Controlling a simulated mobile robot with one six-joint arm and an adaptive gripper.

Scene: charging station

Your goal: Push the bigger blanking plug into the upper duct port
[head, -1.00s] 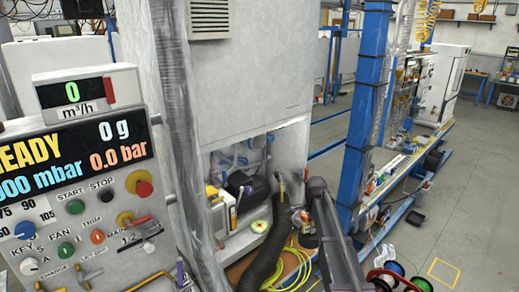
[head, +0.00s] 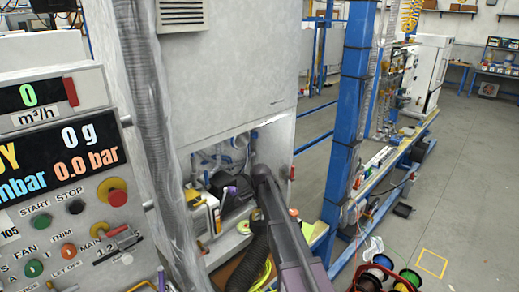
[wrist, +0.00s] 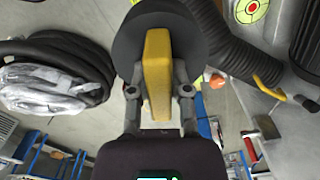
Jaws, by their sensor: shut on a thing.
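In the wrist view my gripper (wrist: 158,88) is shut on the yellow grip of a blanking plug (wrist: 205,38). The plug has a wide, dark round disc, which faces away from my gripper and hides what lies straight behind it. I cannot compare its size, as no second plug can be made out. In the head view my arm reaches to the open bay of the grey cabinet (head: 230,85). My gripper and the plug are hidden there behind the arm. I cannot make out the upper duct port in either view.
A black corrugated hose (wrist: 235,55) runs close to the plug's right side. Coiled dark hose (wrist: 60,75) is at the left in the wrist view. A control panel (head: 70,180) stands left of the cabinet. A blue post (head: 345,120) and cable reels (head: 385,272) are at the right.

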